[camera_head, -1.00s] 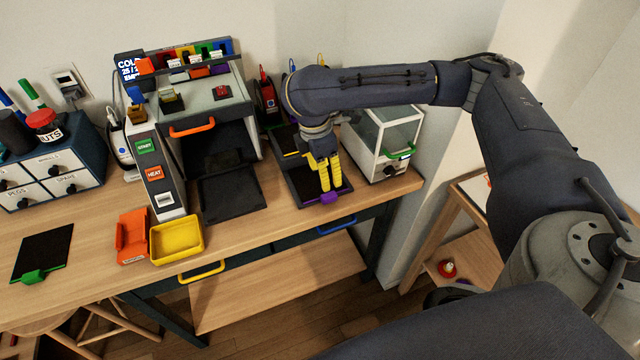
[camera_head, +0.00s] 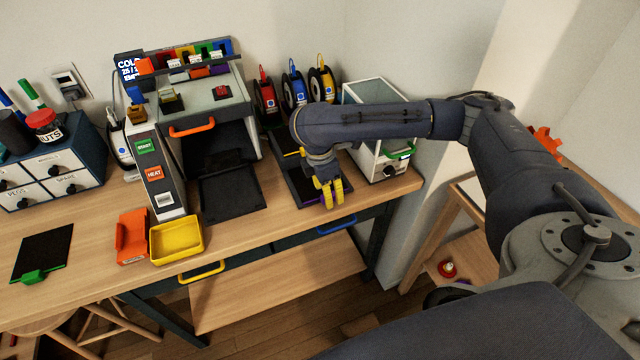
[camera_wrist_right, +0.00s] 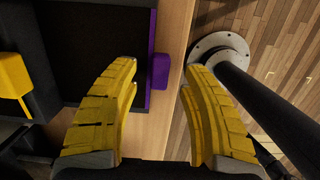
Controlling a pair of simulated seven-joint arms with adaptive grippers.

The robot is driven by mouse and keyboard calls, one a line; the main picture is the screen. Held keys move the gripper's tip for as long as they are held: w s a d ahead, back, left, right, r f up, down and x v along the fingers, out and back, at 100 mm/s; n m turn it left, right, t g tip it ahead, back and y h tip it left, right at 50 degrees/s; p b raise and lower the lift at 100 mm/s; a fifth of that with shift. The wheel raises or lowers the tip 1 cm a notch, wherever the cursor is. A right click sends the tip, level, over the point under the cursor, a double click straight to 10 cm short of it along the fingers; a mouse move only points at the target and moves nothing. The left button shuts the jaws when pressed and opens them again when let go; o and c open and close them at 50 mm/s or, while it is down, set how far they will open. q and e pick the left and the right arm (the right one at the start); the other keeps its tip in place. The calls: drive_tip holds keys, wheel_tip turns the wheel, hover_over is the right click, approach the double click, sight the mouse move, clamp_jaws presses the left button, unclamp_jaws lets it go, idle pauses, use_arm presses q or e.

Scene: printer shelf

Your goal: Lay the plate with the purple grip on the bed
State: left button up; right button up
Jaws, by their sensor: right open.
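The plate with the purple grip is a dark sheet (camera_head: 302,184) lying at the right of the bench; its grip is mostly hidden by my gripper in the head view. In the right wrist view, the dark plate (camera_wrist_right: 100,35) has a purple edge and a purple grip (camera_wrist_right: 160,71). My right gripper (camera_head: 333,194) is open above the plate's front edge; its yellow fingers (camera_wrist_right: 162,67) stand either side of the grip in the picture, apart from it. The bed (camera_head: 231,190) is a dark slab at the printer's open front. My left gripper is not in view.
A yellow bin (camera_head: 177,241) and orange holder (camera_head: 132,236) stand in front of the printer. A green-gripped plate (camera_head: 43,252) lies at left. Filament spools (camera_head: 294,88) stand behind my gripper, and a glass-sided box (camera_head: 380,125) stands beside it.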

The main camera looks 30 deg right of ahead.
drive_tip(key=shift+d+f, duration=0.15)
drive_tip(key=shift+f, duration=0.8)
clamp_jaws()
